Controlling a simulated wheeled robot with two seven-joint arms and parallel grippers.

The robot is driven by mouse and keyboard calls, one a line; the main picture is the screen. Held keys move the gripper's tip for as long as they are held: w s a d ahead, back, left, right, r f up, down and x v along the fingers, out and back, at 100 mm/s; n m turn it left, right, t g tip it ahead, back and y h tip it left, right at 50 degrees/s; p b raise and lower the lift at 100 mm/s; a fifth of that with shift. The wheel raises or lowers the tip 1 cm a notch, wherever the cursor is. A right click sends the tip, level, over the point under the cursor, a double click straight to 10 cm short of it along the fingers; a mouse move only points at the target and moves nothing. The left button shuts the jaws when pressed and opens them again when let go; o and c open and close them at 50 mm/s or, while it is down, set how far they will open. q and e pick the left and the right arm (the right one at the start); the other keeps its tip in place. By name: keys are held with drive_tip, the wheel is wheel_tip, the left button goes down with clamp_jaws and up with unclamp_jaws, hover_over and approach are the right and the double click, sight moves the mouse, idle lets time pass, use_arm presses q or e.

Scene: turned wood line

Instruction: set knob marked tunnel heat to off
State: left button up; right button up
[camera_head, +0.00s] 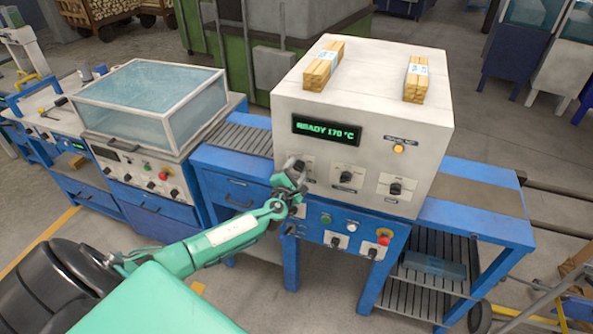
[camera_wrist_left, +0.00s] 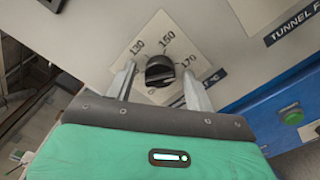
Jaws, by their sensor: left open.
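A black knob (camera_wrist_left: 160,69) on a white plate marked 130, 150, 170 and °C shows in the left wrist view; its bar seems to lie toward 170. My left gripper (camera_wrist_left: 158,88) is open, with one finger on each side of this knob; I cannot tell whether they touch it. In the head view the left gripper (camera_head: 291,177) is at the left of the white machine's front and hides part of it. A middle knob (camera_head: 346,176) and a right knob (camera_head: 395,188) are beside it. I cannot read which is tunnel heat. My right gripper is not in view.
The white machine (camera_head: 362,107) has a display (camera_head: 326,130) reading READY 170 °C and wood bundles on top. Below are a green button (camera_head: 325,219) and a red emergency button (camera_head: 384,235). A partly visible label (camera_wrist_left: 295,25) reads TUNNEL F.

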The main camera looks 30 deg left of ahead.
use_arm(q)
drive_tip(key=c, duration=1)
